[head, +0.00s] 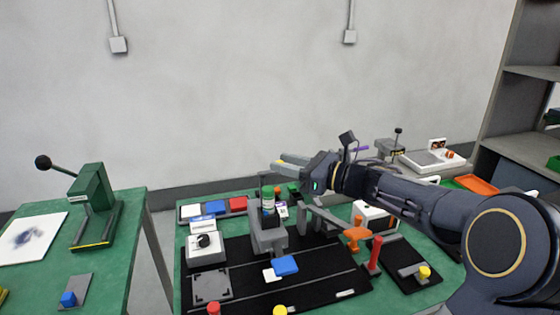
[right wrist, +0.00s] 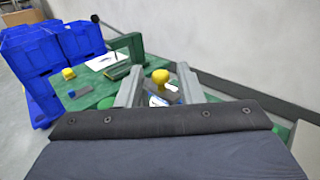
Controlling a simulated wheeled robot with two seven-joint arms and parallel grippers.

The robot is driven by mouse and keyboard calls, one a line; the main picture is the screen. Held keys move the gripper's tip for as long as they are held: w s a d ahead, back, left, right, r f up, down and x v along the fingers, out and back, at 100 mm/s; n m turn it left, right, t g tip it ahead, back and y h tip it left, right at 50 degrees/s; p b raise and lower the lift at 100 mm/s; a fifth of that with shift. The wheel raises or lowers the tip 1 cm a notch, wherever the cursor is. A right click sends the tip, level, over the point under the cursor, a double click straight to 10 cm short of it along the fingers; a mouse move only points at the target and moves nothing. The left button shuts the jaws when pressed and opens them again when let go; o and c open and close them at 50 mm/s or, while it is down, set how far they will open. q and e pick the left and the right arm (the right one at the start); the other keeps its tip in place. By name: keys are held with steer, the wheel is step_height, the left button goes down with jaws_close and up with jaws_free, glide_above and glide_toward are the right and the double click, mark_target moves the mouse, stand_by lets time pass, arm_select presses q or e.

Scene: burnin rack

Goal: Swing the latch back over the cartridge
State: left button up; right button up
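A cartridge-like cylinder with a green cap (head: 267,191) stands upright in a grey holder (head: 268,238) on a black mat in the head view. My right gripper (head: 283,164) is above and slightly right of it, its fingers pointing left. In the right wrist view the gripper's two grey fingers (right wrist: 160,88) are apart. A yellow knob (right wrist: 160,75) on a dark grey bar (right wrist: 160,94) shows in the gap between them; I cannot tell whether they touch it. I cannot tell for certain which part is the latch. My left gripper is out of view.
A grey bar and an orange handle (head: 355,236) are right of the holder, with a red post (head: 374,254) beside them. A white dial box (head: 206,247) is left. A green press (head: 92,205) stands on the left table. Blue bins (right wrist: 35,60) are beyond.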

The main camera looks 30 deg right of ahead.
steer(key=shift+x, duration=1.05)
steer(key=shift+c, duration=0.4)
